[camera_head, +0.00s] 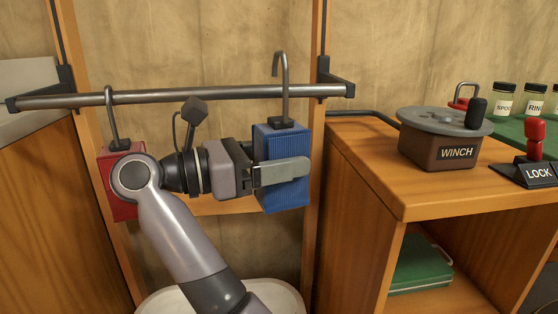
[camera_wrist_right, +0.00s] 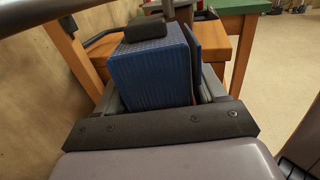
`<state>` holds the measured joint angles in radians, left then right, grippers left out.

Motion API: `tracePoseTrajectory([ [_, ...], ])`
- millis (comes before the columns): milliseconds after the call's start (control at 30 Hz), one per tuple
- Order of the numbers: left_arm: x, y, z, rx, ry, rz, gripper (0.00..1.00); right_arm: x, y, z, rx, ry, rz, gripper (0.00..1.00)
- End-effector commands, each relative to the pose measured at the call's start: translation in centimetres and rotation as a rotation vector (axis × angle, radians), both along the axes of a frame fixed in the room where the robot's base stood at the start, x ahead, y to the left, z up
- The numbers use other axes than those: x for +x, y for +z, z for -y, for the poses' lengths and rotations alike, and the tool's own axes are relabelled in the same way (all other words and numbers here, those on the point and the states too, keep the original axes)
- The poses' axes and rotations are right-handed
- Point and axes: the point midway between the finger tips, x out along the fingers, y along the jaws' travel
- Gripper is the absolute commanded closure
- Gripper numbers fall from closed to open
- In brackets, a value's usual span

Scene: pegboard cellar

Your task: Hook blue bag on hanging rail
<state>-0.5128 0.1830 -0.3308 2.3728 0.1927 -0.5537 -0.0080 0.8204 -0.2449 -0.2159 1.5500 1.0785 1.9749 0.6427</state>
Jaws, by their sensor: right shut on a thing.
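The blue bag (camera_head: 279,142) is a ribbed blue box with a grey metal hook (camera_head: 284,85) on top. My right gripper (camera_head: 282,172) is shut on the bag, with one finger across its front face. The hook rises above the hanging rail (camera_head: 220,92), and its curved top is higher than the rail. I cannot tell whether the hook touches the rail. In the right wrist view the blue bag (camera_wrist_right: 152,72) fills the space between the fingers. My left gripper is in neither view.
A red bag (camera_head: 121,203) hangs by its hook from the rail's left part, partly behind my right arm. A wooden cabinet (camera_head: 365,160) at right carries a winch (camera_head: 440,150) and a lock lever (camera_head: 535,160). A green case (camera_head: 420,265) lies on its shelf.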

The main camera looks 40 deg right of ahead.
Motion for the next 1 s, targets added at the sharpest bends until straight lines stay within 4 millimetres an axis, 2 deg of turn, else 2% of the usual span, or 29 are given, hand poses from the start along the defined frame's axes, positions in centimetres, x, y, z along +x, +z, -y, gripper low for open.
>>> tracePoseTrajectory([
  [767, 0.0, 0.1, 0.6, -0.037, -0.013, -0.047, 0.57, 5.4, 0.1, 3.3, -0.002, 0.0, -0.001, 0.67],
  [833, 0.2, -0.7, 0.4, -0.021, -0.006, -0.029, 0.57, 5.4, -1.0, 3.3, 0.001, 0.002, -0.001, 0.67],
  [1000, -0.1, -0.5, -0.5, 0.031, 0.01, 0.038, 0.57, 5.3, -2.4, 3.3, 0.002, 0.001, 0.001, 0.67],
])
